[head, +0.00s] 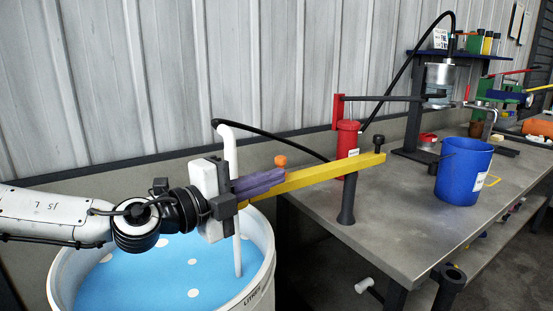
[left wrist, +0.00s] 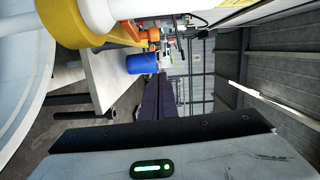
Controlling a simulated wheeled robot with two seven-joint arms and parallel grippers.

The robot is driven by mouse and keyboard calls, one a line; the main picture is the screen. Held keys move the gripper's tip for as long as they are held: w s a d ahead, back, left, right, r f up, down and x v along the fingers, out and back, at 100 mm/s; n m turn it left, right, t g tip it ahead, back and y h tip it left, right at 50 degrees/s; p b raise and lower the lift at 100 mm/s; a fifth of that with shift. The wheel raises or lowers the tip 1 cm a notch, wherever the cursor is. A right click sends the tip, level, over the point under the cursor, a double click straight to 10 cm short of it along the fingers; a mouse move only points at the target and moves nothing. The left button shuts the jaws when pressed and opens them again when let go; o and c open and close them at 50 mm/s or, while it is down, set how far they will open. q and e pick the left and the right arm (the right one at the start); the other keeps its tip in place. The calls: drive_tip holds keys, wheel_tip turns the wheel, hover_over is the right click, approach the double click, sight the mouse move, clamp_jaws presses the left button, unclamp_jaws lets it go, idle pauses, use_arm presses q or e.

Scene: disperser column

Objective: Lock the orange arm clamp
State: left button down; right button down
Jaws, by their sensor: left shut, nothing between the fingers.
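A small orange knob (head: 280,161), which looks like the arm clamp, stands on the yellow arm (head: 330,172). The knob also shows in the left wrist view (left wrist: 154,34), close to the yellow arm (left wrist: 100,38). The yellow arm reaches from a white pipe (head: 230,155) to a dark post (head: 347,200) on the bench. My left gripper (head: 282,176) has purple fingers, which also show in the left wrist view (left wrist: 160,92). It is shut and empty, its tips just below and beside the knob in the picture. Whether they touch it I cannot tell. My right gripper is not in view.
A white drum (head: 262,262) with blue liquid stands under the arm, with the pipe down in it. On the bench (head: 400,235) are a red cylinder (head: 347,142) and a blue bucket (head: 463,170). A black hose (head: 270,137) runs behind the yellow arm.

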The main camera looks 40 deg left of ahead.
use_arm(q)
drive_tip(key=w+a+p, duration=0.2)
drive_tip(key=w, duration=0.3)
drive_tip(key=shift+w+a, duration=0.35)
drive_tip(key=shift+w, duration=0.05)
drive_tip(key=shift+f, duration=0.1)
